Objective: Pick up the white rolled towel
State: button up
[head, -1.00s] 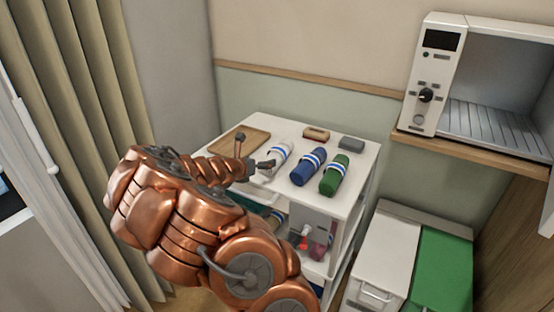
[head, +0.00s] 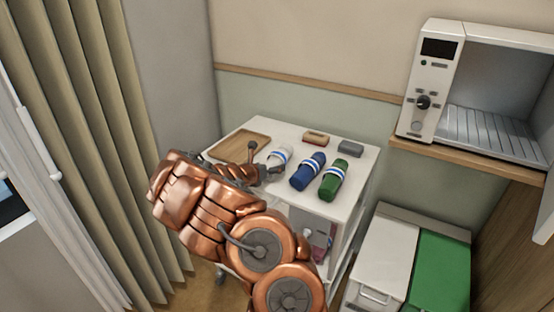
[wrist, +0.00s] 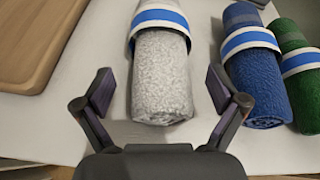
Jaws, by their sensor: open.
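The white rolled towel (wrist: 161,78) lies on the white cart top (head: 335,200), with a blue-and-white band around it. In the head view the towel (head: 279,157) is partly hidden behind my arm. My gripper (wrist: 161,92) is open in the wrist view, with one finger on each side of the towel's near end. A gap shows between each finger and the towel. In the head view my gripper (head: 270,172) is at the towel's near end, and its fingers are hard to make out.
A blue rolled towel (head: 308,171) and a green one (head: 334,180) lie to the right, the blue one close to my right finger. A wooden tray (head: 240,146) lies to the left. A wooden-backed brush-like block (head: 316,138) and a grey block (head: 351,148) lie behind.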

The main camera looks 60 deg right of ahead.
jog(key=shift+d+f, duration=0.25)
jog(key=shift+d, duration=0.2)
jog(key=c, duration=1.3)
